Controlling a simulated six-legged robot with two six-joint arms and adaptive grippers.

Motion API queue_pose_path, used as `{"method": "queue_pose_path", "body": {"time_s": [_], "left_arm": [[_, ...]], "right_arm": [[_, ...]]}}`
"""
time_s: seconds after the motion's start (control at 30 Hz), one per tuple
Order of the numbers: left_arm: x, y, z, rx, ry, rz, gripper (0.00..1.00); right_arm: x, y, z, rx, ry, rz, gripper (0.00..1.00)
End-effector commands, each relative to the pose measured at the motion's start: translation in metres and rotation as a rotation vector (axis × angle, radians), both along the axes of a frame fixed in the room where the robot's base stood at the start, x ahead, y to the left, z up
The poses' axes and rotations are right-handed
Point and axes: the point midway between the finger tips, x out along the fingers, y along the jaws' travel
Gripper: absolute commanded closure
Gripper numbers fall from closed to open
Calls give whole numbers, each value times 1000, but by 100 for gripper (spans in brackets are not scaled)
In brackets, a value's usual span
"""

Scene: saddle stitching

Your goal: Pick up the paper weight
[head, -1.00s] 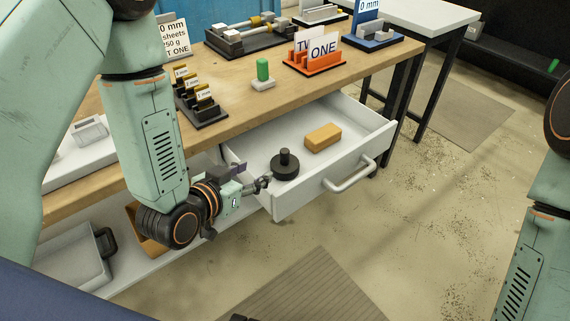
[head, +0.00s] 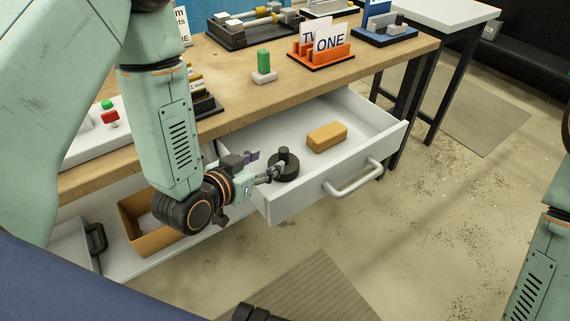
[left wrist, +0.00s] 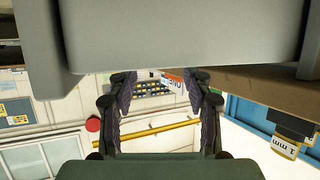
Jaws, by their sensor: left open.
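The paper weight, a black round disc with an upright knob (head: 284,163), stands in the open white drawer (head: 275,213), near its left front side. My left gripper (head: 266,167) is open just left of the weight, at the drawer's left edge. One finger overlaps the weight's edge in the head view; I cannot tell whether they touch. In the left wrist view, the two dark fingers (left wrist: 165,95) are spread with no weight visible between them. My right gripper is not in view; only part of that arm shows at the right.
A tan block (head: 327,137) lies in the drawer right of the weight. The drawer handle (head: 353,181) sticks out in front. The wooden table top (head: 250,100) overhangs the drawer's back and carries an orange card holder (head: 321,54). A tan bin (head: 150,225) sits on the lower shelf.

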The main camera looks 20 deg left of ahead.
Motion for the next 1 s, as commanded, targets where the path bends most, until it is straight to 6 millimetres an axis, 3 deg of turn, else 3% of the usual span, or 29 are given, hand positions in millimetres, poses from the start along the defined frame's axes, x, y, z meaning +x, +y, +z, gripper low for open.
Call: {"method": "queue_pose_path", "body": {"time_s": [0.43, 0.77, 1.0], "left_arm": [[53, -14, -16, 1, -2, -3, 50], [61, -16, -17, -1, -1, -1, 50], [61, -16, -17, 0, 0, -1, 70]], "right_arm": [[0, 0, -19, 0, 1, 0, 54], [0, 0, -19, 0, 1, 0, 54], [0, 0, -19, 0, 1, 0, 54]]}}
